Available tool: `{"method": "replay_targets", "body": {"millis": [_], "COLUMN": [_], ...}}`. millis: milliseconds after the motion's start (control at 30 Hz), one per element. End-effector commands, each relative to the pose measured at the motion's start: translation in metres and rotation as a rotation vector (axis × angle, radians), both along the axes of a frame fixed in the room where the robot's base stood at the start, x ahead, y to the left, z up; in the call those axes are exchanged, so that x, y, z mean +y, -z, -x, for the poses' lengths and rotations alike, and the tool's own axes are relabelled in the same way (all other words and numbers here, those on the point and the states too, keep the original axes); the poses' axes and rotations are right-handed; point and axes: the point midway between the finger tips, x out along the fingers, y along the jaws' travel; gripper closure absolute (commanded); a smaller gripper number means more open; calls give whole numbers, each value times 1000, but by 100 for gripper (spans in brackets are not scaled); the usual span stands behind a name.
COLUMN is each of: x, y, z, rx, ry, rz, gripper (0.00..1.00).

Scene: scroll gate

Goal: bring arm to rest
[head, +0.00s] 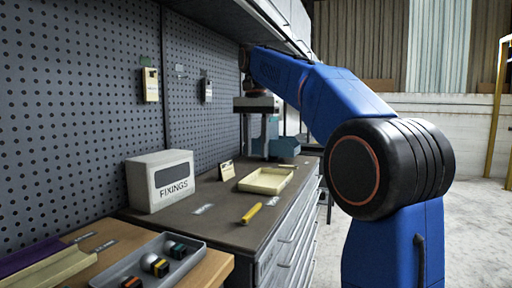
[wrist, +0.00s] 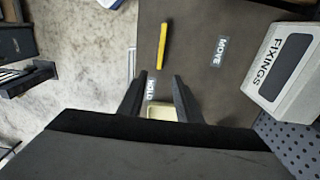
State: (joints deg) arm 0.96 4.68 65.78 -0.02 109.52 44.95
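My blue arm (head: 340,98) reaches from its black joint at the right up and away over the far part of the workbench (head: 225,205). The far end of the arm is small in the head view, and I cannot make out the fingers there. In the wrist view my gripper (wrist: 159,80) has its two dark fingers apart, with nothing held between them. The camera looks down on the bench. A pale yellow tray (wrist: 160,112) shows below and between the fingers, partly hidden by the gripper body. It also lies on the bench in the head view (head: 267,181).
A FIXINGS box (head: 160,181) stands by the pegboard (head: 75,110). A yellow stick-like object (head: 251,212) lies near the bench edge. A grey tray (head: 190,268) with small parts is at the front. A cabinet (head: 270,18) hangs above. Open floor (head: 475,225) is at the right.

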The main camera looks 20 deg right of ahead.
Motion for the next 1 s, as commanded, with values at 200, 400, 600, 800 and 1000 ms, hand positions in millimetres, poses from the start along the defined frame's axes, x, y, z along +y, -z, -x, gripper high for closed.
{"method": "replay_targets", "body": {"millis": [200,400,600,800,1000], "x": [0,0,2,4,6], "y": [0,3,26,65,112], "z": [0,8,44,90,138], "rx": [0,-8,-57,-118,-179], "ry": [0,-18,-110,-230,-351], "rz": [0,0,4,15,34], "gripper": [69,69,69,69,69]}}
